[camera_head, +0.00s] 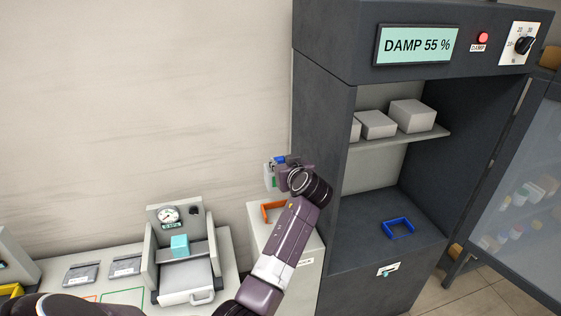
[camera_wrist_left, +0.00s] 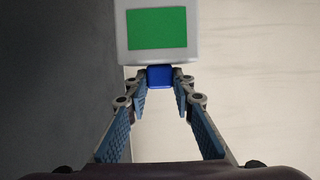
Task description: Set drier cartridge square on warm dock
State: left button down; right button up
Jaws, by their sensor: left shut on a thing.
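The drier cartridge (camera_head: 268,176) is a pale block with a green panel; it also shows in the left wrist view (camera_wrist_left: 123,35), with a blue grip tab (camera_wrist_left: 160,77). My left gripper (camera_head: 280,161) is shut on that tab and holds the cartridge above a pale cabinet. An orange three-sided bracket (camera_head: 265,206), seemingly the warm dock, lies on this cabinet's top, partly behind my arm. A blue bracket (camera_head: 398,222) lies inside the dark cabinet. The cartridge appears apart from both brackets. My right gripper is not in view.
The dark cabinet (camera_head: 325,60) stands right of the cartridge; its display reads DAMP 55 %. Grey boxes (camera_head: 412,115) sit on its shelf. A gauge device (camera_head: 165,250) with a cyan block (camera_head: 180,245) stands at lower left. The wall behind is bare.

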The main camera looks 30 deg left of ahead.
pick_arm(q)
notch_tip(320, 180, down, 9)
jog(key=b, duration=0.7)
jog(key=shift+r, duration=0.1)
jog(key=shift+f+b, duration=1.5)
jog(key=shift+f, duration=0.2)
jog(key=shift+f+b, duration=0.6)
jog(key=shift+f, duration=0.1)
jog(key=shift+f, duration=0.1)
jog(key=shift+f, duration=0.1)
jog(key=c, duration=1.6)
grip_release()
jog(key=shift+s, duration=0.1)
jog(key=v, duration=0.7)
jog(key=shift+d, duration=0.1)
jog(key=shift+s+d, duration=0.25)
